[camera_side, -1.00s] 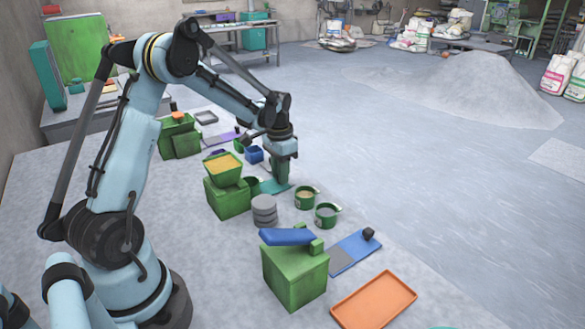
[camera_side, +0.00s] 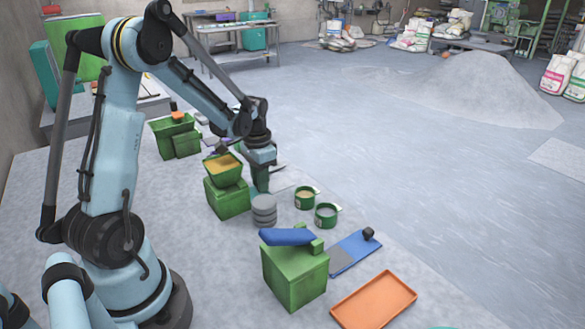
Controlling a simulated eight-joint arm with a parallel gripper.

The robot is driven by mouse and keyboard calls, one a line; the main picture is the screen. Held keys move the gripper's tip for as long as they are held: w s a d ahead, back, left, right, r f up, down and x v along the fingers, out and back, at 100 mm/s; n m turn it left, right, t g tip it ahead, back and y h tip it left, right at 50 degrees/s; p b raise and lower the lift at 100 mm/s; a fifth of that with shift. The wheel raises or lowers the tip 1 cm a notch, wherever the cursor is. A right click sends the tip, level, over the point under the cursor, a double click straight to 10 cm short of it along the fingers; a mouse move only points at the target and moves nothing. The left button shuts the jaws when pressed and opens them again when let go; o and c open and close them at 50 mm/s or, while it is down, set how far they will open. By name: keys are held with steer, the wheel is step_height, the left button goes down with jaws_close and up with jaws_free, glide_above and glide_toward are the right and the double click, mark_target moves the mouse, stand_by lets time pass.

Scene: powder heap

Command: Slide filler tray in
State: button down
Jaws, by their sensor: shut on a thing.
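The filler is a green box (camera_side: 229,200) with a green hopper on top, full of yellow powder (camera_side: 223,164), left of the picture's middle. My gripper (camera_side: 261,188) points down close against the filler's right side. It is shut on the filler tray, a flat teal piece. The tray is now almost wholly hidden by the gripper and the filler, so how deep it sits in the box cannot be told.
A stack of grey discs (camera_side: 264,210) stands just in front of my gripper. Two green cups (camera_side: 305,199) (camera_side: 326,217) stand to the right. A green box with a blue top (camera_side: 294,275), a blue-grey board (camera_side: 354,252) and an orange tray (camera_side: 374,300) lie nearer. Open floor lies right.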

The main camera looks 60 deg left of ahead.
steer(key=c, duration=1.1)
jaws_free()
steer(key=shift+s, duration=0.15)
steer(key=shift+r, duration=0.1)
steer(key=shift+r, duration=3.65)
steer(key=s+d+r+t, duration=0.1)
steer(key=d+t, duration=0.1)
steer(key=d, duration=0.4)
steer(key=s+d+r+t, duration=0.2)
steer(key=d, duration=0.5)
steer(key=s+d+r+t, duration=0.2)
steer(key=d+t, duration=0.1)
steer(key=d, duration=0.4)
steer(key=shift+s, duration=0.2)
